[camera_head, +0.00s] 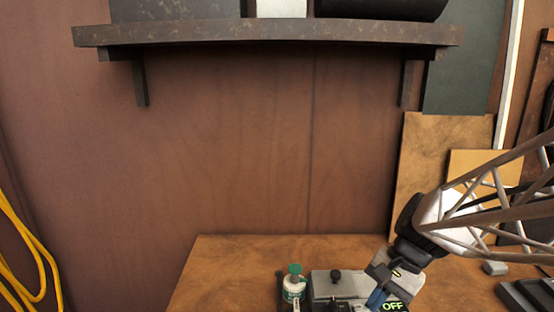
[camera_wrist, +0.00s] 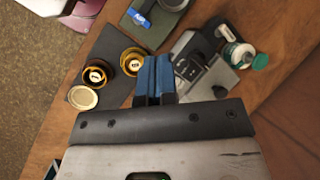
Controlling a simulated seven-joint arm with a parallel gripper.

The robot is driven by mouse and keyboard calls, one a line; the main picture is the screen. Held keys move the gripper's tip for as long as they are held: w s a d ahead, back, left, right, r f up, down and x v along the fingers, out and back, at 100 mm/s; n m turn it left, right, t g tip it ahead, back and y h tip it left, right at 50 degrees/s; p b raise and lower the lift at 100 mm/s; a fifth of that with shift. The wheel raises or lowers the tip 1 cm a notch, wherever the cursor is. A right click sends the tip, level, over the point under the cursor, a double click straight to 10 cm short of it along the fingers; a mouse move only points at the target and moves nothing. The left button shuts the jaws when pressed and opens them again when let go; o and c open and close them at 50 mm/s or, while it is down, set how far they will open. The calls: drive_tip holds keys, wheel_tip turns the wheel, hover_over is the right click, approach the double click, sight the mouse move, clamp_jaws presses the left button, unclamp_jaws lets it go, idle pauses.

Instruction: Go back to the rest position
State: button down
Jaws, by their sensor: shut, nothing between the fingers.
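My gripper (camera_head: 376,298) hangs low at the right of the head view, over the workbench. In the wrist view its two blue fingers (camera_wrist: 154,78) are together with nothing between them. A grey device (camera_head: 338,285) with a dark knob and an OFF label is just left of my gripper in the head view. It also shows in the wrist view (camera_wrist: 222,78), to the right of the fingers. The two appear close in the pictures; I cannot tell the exact gap.
The wooden workbench (camera_head: 225,265) is clear at its left. A white bottle with a green cap (camera_head: 293,285) stands beside the device. The wrist view shows two amber round containers (camera_wrist: 132,62), a loose gold lid (camera_wrist: 82,97) and a dark mat. A shelf (camera_head: 270,35) hangs above.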

drive_tip(key=s+r+n+t+h, duration=0.4)
drive_tip(key=s+n, duration=0.3)
drive_tip(key=s, duration=0.2)
drive_tip(key=shift+s+a+r+h, duration=0.25)
drive_tip(key=shift+s+a+h, duration=0.15)
drive_tip(key=shift+h, duration=0.5)
idle(0.5)
